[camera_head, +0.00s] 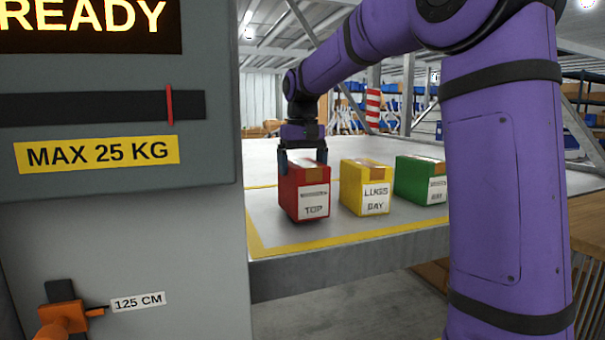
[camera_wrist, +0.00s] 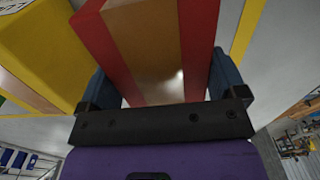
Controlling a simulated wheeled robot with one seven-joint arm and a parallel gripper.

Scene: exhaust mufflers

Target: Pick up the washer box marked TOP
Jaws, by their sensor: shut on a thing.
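The red box marked TOP (camera_head: 311,202) stands upright near the left end of the grey platform (camera_head: 380,233) in the head view. It has a white label on its front and a tan strip over its top. My gripper (camera_head: 302,163) comes down on it from above, with one finger on either side, shut on it. In the wrist view the red box (camera_wrist: 190,50) fills the space between the two blue fingertips (camera_wrist: 165,88). I cannot clearly tell whether its base touches the platform.
A yellow box marked LUGS BAY (camera_head: 366,198) stands just right of the red box, and a green box (camera_head: 420,187) stands further right. A grey panel (camera_head: 120,230) with a MAX 25 KG sign fills the left of the head view. The platform behind the boxes looks clear.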

